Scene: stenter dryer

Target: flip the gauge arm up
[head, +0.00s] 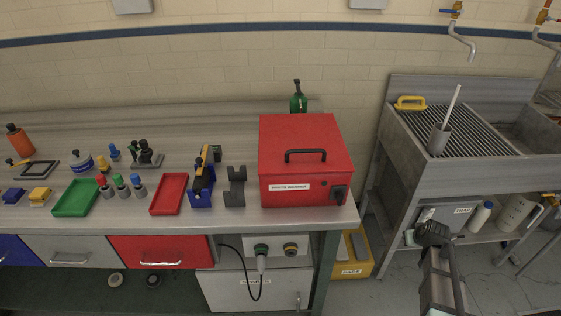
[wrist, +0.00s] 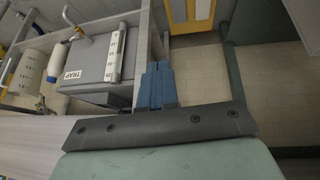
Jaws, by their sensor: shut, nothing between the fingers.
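A grey box labelled TRAP (head: 461,217) sits under the sink at the right in the head view. It also shows at the upper left of the wrist view (wrist: 88,62). A white strip with dark marks (wrist: 117,53), which looks like the gauge arm, lies along the box's side edge in the wrist view. In the head view a small pale piece (head: 426,214) at the box's left edge may be the same strip. My gripper (wrist: 157,68) is shut and empty, with its blue fingertips beside the strip's near end and apparently apart from it. Its tips are hard to make out in the head view.
A white bottle (head: 481,216) and a marked white cylinder (head: 516,213) stand right of the box. The steel sink (head: 459,172) is above. A yellow bin (head: 352,262) stands under the bench at left. Open floor lies between bench and sink.

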